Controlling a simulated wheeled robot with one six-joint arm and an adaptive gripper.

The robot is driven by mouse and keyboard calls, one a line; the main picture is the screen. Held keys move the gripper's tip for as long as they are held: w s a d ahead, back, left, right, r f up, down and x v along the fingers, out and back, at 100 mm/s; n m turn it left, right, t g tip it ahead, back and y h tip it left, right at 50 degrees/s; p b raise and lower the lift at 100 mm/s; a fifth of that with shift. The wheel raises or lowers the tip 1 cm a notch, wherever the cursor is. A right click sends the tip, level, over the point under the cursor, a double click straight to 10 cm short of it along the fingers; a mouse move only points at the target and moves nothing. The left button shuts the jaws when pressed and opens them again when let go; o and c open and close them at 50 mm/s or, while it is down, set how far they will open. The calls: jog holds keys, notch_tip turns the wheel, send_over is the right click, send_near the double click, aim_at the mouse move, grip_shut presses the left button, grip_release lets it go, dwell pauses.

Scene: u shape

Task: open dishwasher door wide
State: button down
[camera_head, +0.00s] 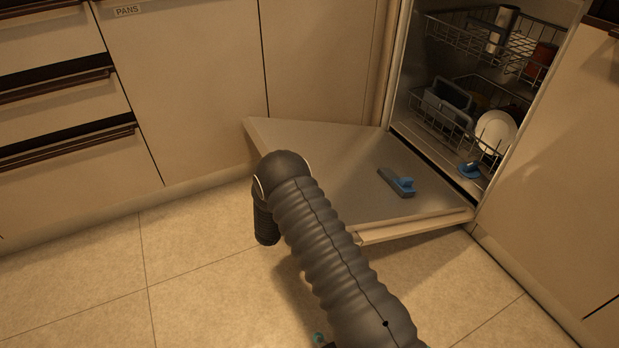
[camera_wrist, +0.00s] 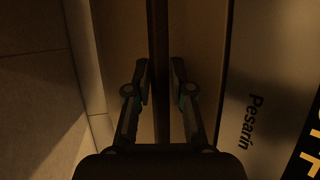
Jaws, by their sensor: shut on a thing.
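The dishwasher door (camera_head: 330,165) is folded far down in the head view, its grey inner face up and close to level. Its interior and racks are exposed. In the wrist view a dark bar (camera_wrist: 157,30), which looks like the door handle, runs between the fingers of my gripper (camera_wrist: 160,85). The fingers are closed on this bar from both sides. In the head view my dark ribbed arm covers the near part of the door, and the gripper and handle are hidden.
The upper rack (camera_head: 480,40) and lower rack (camera_head: 450,110) hold dishes, including a white plate (camera_head: 495,132). A blue-grey piece (camera_head: 398,183) is on the door's inner face. Drawers (camera_head: 60,130) and cabinets stand at left. Tiled floor (camera_head: 190,260) is clear at left.

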jog(key=shift+d+f, duration=0.1)
jog(key=shift+d, duration=0.1)
jog(key=c, duration=1.1)
grip_release()
jog(key=shift+w+d, duration=0.1)
jog(key=shift+d, duration=0.05)
jog(key=shift+a, duration=0.3)
jog(key=shift+s+a, duration=0.2)
jog(key=v, duration=1.1)
jog(key=shift+s+f, duration=0.1)
jog(key=shift+s, duration=0.1)
